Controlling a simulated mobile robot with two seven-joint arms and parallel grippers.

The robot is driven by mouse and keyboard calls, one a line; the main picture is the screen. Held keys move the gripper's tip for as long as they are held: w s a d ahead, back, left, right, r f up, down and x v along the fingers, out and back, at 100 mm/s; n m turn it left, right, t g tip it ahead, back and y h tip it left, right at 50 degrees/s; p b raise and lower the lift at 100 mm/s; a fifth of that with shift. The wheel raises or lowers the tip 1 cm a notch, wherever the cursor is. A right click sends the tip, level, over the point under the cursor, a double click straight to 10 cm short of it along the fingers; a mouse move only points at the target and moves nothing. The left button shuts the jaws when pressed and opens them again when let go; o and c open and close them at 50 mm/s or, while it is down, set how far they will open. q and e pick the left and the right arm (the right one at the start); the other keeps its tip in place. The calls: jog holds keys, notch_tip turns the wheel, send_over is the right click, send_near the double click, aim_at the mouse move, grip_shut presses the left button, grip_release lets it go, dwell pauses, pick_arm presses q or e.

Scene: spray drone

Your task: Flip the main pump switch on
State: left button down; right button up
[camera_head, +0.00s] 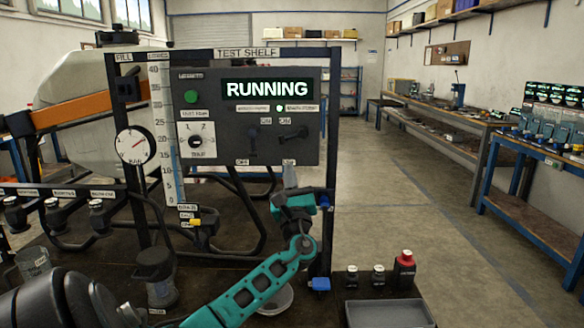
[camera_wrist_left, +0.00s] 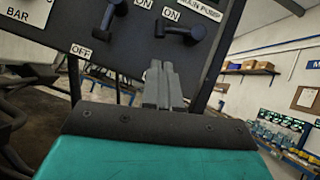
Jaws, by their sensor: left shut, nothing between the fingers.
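The dark control panel (camera_head: 222,150) carries two toggle switches side by side. The right one, the main pump switch (camera_head: 293,134), has its lever angled up and to the right, close to its ON label. It also shows in the left wrist view (camera_wrist_left: 182,30), under the MAIN PUMP label (camera_wrist_left: 200,8). The left switch (camera_head: 253,141) has its lever hanging down; it shows in the left wrist view (camera_wrist_left: 109,18) too. My left gripper (camera_head: 290,178) is shut and empty, just below the panel's lower edge, under the main pump switch and apart from it. My right gripper is not in view.
The panel display (camera_head: 267,89) reads RUNNING, and a small green light (camera_head: 280,108) is lit below it. A pressure gauge (camera_head: 136,145) and hoses are at left. A grey tray (camera_head: 388,313) and small bottles (camera_head: 378,275) stand at lower right. The floor beyond is clear.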

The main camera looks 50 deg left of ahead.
pick_arm(q)
jog(key=v, duration=0.6)
jog(key=shift+s, duration=0.45)
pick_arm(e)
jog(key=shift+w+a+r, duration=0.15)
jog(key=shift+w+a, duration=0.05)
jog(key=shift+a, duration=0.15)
pick_arm(q)
jog(key=shift+f, duration=0.1)
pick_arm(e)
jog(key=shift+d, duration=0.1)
